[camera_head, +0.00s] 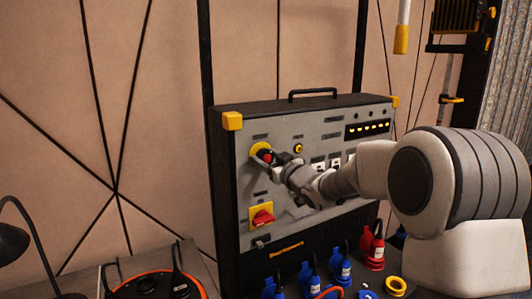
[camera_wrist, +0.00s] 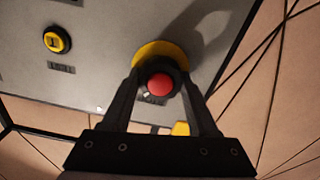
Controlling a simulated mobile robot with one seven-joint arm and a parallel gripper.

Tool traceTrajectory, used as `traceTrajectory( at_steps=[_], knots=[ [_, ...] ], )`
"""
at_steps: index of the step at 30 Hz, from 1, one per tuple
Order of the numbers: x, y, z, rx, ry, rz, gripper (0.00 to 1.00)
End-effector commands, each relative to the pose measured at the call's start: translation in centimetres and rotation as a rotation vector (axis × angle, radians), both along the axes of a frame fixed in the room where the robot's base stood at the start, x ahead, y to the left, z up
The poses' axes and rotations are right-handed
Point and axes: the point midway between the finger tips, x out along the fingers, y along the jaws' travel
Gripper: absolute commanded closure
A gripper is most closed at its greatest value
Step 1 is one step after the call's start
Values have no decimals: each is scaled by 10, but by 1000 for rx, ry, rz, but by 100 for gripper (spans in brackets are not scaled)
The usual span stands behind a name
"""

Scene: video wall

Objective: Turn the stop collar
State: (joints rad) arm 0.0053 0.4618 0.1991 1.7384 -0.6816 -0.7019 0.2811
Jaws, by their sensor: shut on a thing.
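The stop button's red cap (camera_head: 266,156) sits on a round yellow plate (camera_head: 256,149) at the upper left of the grey panel. In the wrist view the red cap (camera_wrist: 159,84) faces me, with the yellow plate (camera_wrist: 150,49) behind it. The stop collar (camera_wrist: 158,67) is a dark ring around the cap, partly hidden by the fingers and cap. My gripper (camera_head: 277,160) reaches it from the right. In the wrist view my gripper (camera_wrist: 160,76) has one finger on each side of the collar and is shut on it.
The panel box (camera_head: 230,190) has a red rotary switch on a yellow plate (camera_head: 262,217) below the stop button. A small yellow button (camera_wrist: 57,40) sits beside it. Blue plugs (camera_head: 309,274) and a red plug (camera_head: 373,247) stand in front. An orange-rimmed cable reel (camera_head: 160,286) lies lower left.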

Motion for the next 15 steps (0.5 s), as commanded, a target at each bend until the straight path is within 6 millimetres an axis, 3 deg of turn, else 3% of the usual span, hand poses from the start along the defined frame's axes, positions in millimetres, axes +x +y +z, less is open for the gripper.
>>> traceTrajectory(
  at_steps=[15],
  knots=[
    [1,0,1,105,68,0,96]
  ],
)
